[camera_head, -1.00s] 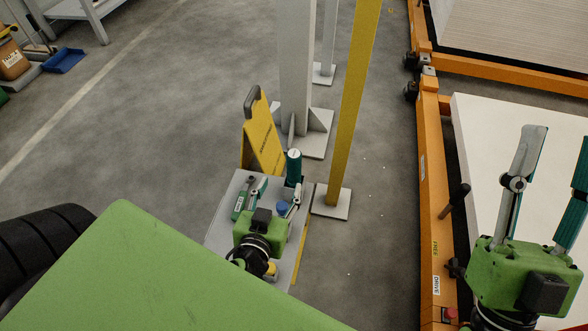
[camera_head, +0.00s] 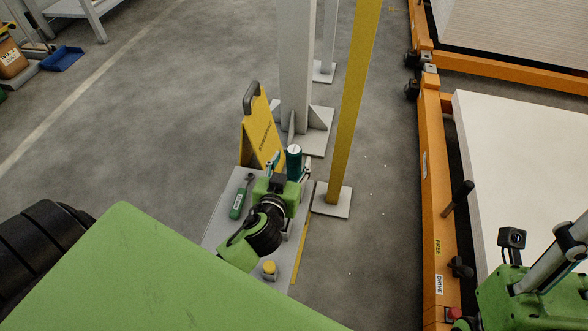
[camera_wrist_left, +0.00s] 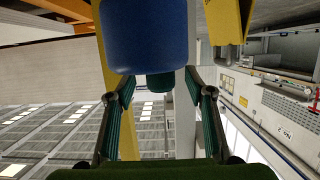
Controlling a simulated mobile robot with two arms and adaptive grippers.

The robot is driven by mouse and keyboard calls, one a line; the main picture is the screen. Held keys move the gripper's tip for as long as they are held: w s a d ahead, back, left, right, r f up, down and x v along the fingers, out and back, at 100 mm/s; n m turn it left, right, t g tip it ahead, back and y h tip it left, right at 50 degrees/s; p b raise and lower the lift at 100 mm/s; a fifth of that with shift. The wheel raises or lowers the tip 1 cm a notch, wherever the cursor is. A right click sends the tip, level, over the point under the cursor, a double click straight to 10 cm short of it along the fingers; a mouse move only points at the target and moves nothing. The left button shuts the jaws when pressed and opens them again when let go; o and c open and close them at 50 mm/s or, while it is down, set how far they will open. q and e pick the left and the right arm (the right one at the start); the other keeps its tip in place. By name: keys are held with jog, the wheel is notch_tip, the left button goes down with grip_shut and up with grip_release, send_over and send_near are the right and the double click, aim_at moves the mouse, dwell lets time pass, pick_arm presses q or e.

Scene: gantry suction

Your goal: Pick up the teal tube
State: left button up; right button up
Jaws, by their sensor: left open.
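The teal tube (camera_head: 294,160) stands upright at the far edge of the small grey table, with a pale top; its lower part is hidden by my left gripper (camera_head: 287,170). That gripper is open, pointing away from me toward the tube, its fingertips near the tube's sides. In the left wrist view, which looks upside down, the open fingers (camera_wrist_left: 160,95) spread left and right. A teal end (camera_wrist_left: 160,82) shows between them, beyond a large blue cylinder (camera_wrist_left: 143,35) close to the camera.
The grey table (camera_head: 222,228) also holds a green-handled tool (camera_head: 240,198) and a small yellow-topped item (camera_head: 269,269). A yellow floor sign (camera_head: 262,135), a grey column (camera_head: 296,60) and a yellow post (camera_head: 352,110) stand close behind. An orange frame (camera_head: 431,190) runs along the right.

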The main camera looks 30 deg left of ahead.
pick_arm(q)
jog(key=shift+x, duration=1.1)
jog(key=c, duration=1.3)
jog(key=shift+r, duration=0.15)
